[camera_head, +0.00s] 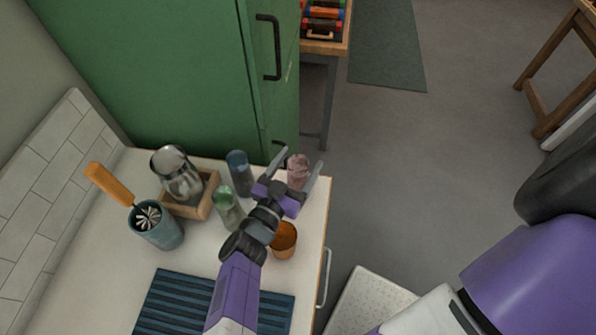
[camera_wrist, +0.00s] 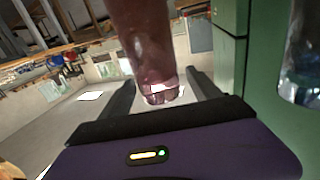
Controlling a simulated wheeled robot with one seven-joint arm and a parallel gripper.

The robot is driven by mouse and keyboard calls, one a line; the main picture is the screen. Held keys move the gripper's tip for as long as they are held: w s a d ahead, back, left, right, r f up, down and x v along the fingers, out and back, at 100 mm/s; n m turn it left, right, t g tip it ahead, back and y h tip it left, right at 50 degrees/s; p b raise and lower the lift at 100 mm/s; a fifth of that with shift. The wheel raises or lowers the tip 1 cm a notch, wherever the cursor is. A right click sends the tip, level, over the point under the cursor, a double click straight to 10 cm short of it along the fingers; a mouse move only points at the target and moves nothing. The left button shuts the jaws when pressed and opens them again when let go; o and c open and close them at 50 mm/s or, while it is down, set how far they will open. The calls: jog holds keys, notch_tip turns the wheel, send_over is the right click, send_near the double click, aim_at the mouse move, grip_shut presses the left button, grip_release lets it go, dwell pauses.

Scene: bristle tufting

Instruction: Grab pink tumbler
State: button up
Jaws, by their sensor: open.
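The pink tumbler (camera_head: 298,170) is a translucent pink glass at the far right corner of the white counter. My gripper (camera_head: 302,160) is open, with one finger on each side of the tumbler in the head view. In the wrist view the tumbler (camera_wrist: 146,50) fills the upper middle, and its lower end shows between the two open fingers of my gripper (camera_wrist: 160,92). I cannot tell whether either finger touches it.
A blue glass (camera_head: 239,173), a green glass (camera_head: 228,208) and an orange cup (camera_head: 284,240) stand close to my gripper. A metal pitcher (camera_head: 178,175) sits in a wooden tray (camera_head: 204,208). The green cabinet (camera_head: 160,75) rises behind. The counter's right edge is close by.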

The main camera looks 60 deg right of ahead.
jog(key=shift+w+d, duration=0.1)
jog(key=shift+d, duration=1)
grip_shut()
jog(key=shift+r, duration=0.1)
